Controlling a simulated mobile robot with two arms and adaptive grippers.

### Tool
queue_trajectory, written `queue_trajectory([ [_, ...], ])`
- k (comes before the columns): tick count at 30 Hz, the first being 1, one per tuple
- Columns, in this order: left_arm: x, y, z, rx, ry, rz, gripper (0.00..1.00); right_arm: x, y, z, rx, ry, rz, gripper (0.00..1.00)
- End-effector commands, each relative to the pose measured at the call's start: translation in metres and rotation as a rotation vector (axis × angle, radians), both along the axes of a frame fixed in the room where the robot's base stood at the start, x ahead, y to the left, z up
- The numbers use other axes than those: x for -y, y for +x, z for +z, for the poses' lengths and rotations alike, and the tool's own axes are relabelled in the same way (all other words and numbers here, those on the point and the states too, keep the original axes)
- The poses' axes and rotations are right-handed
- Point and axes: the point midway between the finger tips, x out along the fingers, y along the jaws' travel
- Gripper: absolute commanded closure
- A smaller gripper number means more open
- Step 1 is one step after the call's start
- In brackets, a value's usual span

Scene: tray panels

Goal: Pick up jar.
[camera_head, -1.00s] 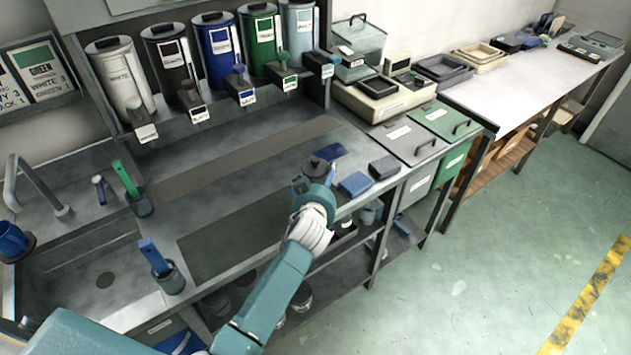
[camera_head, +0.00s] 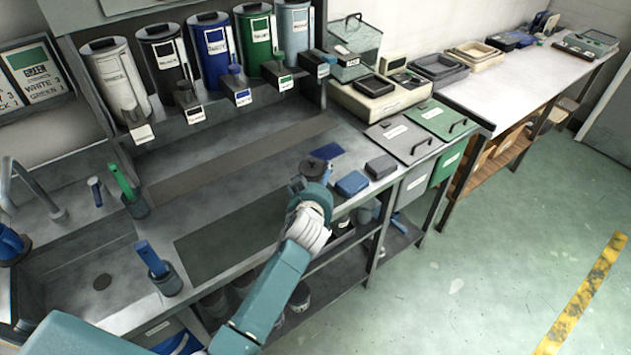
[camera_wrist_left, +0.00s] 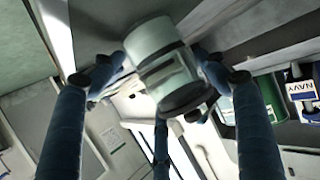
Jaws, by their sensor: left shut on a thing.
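The jar (camera_wrist_left: 165,62) shows in the left wrist view as a pale grey-green cylinder with a light label and a dark end. My left gripper (camera_head: 303,184) is shut on it, with blue fingers on both sides of the jar. In the head view the jar's dark top (camera_head: 313,166) shows just beyond the gripper, near the counter's front edge. The gripper and hand hide most of its body there. I cannot tell whether its base touches the counter. My right gripper is not in view.
A blue box (camera_head: 351,183) and a grey box (camera_head: 381,166) stand just right of the jar. A flat navy piece (camera_head: 327,151) lies behind it. A dark mat (camera_head: 225,240) covers the counter to the left. Several colored canisters (camera_head: 213,48) line the back.

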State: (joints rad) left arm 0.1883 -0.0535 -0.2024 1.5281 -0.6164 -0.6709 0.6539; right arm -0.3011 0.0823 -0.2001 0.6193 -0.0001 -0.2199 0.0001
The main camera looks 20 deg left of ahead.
Motion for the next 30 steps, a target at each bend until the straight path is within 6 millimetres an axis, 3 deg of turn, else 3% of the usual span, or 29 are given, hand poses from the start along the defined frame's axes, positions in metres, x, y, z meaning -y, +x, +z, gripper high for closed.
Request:
queue_trajectory([
  [5,0.001,0.002,0.03,0.014,-0.001,-0.002,0.67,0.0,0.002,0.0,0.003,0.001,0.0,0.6],
  [15,0.0,0.002,0.126,0.019,-0.002,-0.002,0.67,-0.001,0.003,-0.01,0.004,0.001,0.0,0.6],
  [21,0.0,0.002,0.17,0.014,0.0,-0.002,0.67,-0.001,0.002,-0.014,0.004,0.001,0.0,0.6],
  [27,0.0,0.002,0.194,0.013,0.002,-0.001,0.67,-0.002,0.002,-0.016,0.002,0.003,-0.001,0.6],
  [30,-0.001,0.0,0.195,0.009,0.002,-0.004,0.67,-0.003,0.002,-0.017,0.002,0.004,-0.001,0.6],
])
